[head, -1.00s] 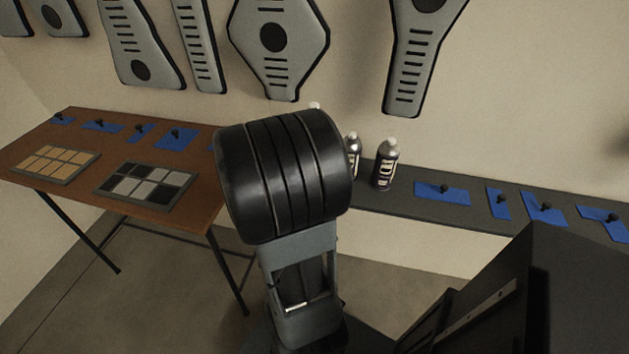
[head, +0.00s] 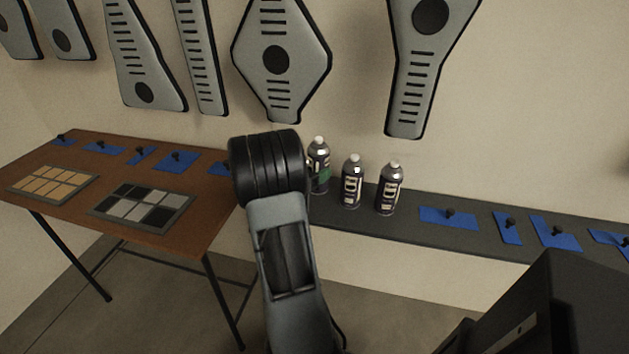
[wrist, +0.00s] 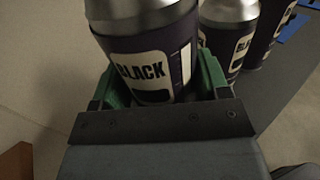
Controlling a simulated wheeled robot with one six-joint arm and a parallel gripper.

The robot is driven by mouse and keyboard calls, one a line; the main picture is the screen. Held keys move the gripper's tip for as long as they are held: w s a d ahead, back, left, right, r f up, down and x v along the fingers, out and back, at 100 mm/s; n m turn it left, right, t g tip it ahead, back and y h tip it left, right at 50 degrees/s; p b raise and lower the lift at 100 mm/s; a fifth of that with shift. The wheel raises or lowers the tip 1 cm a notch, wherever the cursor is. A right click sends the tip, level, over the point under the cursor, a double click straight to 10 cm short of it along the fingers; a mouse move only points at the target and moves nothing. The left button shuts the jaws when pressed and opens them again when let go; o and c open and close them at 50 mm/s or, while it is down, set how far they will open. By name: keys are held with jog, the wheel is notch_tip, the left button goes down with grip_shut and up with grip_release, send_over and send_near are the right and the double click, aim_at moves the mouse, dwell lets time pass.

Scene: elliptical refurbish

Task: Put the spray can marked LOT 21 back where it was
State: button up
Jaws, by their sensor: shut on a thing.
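A dark spray can with a silver top and a label reading BLACK (wrist: 150,65) is between the green fingers of my gripper (wrist: 158,86) in the wrist view. The gripper is shut on it. In the head view the held can (head: 319,152) is upright at the left end of the dark shelf, with a green finger across its lower part. I cannot tell whether its base touches the shelf. Two similar cans, a middle one (head: 352,184) and a right one (head: 390,188), stand on the shelf to its right. No LOT marking is readable.
The dark shelf (head: 400,224) runs right along the wall, with blue patches bearing black knobs (head: 450,216). A brown table (head: 125,173) at left holds an orange-squared tray (head: 53,181) and a grey-and-black one (head: 142,208). Grey panels (head: 280,60) hang above. A black box-like shape (head: 555,310) stands front right.

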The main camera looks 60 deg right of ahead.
jog(key=shift+w+d+f, duration=0.35)
jog(key=shift+w+f, duration=0.15)
jog(key=shift+f, duration=0.25)
jog(key=shift+f+b, duration=0.35)
jog(key=shift+f, duration=1.15)
jog(key=o, duration=1.4)
